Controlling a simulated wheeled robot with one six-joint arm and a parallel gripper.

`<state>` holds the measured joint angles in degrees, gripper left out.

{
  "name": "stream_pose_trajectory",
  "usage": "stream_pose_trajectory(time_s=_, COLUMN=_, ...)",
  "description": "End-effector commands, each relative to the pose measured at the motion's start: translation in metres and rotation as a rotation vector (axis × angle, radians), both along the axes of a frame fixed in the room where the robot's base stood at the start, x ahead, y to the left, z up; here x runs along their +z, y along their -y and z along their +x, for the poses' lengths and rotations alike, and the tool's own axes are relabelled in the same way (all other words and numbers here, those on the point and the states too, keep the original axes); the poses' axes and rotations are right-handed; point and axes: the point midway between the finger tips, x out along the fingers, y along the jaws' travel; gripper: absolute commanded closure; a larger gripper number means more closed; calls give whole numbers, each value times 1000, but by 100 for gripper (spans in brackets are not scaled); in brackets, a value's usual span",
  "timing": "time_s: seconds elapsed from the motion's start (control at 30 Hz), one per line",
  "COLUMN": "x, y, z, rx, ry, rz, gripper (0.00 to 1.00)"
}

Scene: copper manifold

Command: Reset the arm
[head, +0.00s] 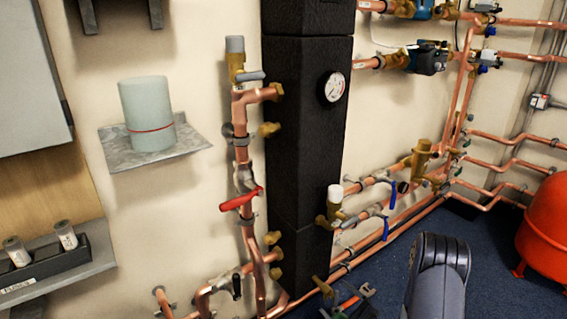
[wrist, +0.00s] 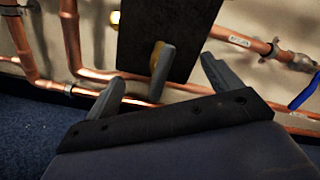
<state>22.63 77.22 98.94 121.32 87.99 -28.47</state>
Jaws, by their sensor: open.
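My gripper (wrist: 164,84) shows in the wrist view with its two grey fingers spread wide on a dark bar. It is open, and nothing is held between the fingers. Beyond the gap, a brass fitting with a grey lever (wrist: 163,65) stands out from the lower end of a black column (wrist: 195,25). I cannot tell whether a finger touches it. In the head view my dark arm link rises at the bottom, right of centre. My gripper cannot be made out clearly there.
The black column (head: 307,130) carries a gauge (head: 334,87). Copper pipes and valves flank it, one with a red lever (head: 240,199). Shelves hold a pale cylinder (head: 147,112) and a rack with small pots (head: 65,235). A red tank (head: 548,230) stands right. Blue floor (head: 490,255) is open before it.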

Motion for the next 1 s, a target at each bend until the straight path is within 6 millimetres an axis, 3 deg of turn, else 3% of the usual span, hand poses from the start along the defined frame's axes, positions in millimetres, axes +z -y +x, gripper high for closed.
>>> stream_pose_trajectory(time_s=0.5, x=2, y=0, z=0, rx=0, ry=-255, rz=350, gripper=15)
stream_pose_trajectory(time_s=1.0, x=0, y=0, z=0, rx=0, ry=-326, rz=448, gripper=15)
